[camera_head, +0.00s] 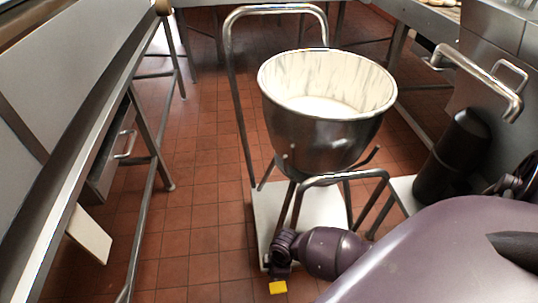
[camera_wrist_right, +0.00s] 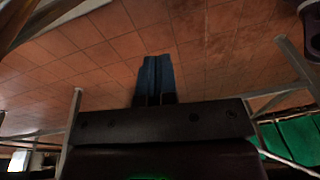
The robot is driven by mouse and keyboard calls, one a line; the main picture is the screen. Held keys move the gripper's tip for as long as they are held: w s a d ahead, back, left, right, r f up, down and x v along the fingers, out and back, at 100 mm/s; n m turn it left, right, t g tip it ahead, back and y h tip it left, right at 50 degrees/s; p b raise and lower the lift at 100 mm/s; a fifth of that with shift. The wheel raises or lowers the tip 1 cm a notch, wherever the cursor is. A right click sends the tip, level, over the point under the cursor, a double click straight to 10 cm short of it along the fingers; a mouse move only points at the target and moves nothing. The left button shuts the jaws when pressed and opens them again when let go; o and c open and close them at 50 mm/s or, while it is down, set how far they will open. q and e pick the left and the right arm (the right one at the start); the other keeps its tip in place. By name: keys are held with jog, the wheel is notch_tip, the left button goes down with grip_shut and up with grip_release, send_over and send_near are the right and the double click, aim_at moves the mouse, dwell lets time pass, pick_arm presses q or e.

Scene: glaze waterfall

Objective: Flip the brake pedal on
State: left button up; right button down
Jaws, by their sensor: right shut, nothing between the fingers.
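A small yellow tab (camera_head: 278,287), which looks like the brake pedal, sits low at the front of the wheeled cart (camera_head: 262,200), close to the floor. The cart carries a large steel bowl (camera_head: 320,135) with white contents. My right arm reaches in from the lower right, and its dark wrist end (camera_head: 282,250) is just above the yellow tab. Whether it touches the tab cannot be told. In the right wrist view the blue-grey fingers of my right gripper (camera_wrist_right: 155,75) are together and empty, over red floor tiles. The yellow tab is not seen there. My left gripper is not in view.
A curved steel handle (camera_head: 345,178) of the cart rises right beside my right wrist. A long steel counter (camera_head: 100,130) stands at left, and a dark cylinder (camera_head: 455,150) at right. Tiled floor (camera_head: 200,215) is clear left of the cart.

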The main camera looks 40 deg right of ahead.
jog(key=n+g+h+b, duration=0.1)
jog(key=g, duration=0.1)
send_over(278, 289)
jog(key=w+d, duration=0.1)
jog(key=w, duration=0.1)
notch_tip(278, 289, down, 4)
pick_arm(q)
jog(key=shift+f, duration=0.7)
pick_arm(e)
jog(key=shift+w+d+f, duration=0.1)
jog(key=shift+d, duration=0.15)
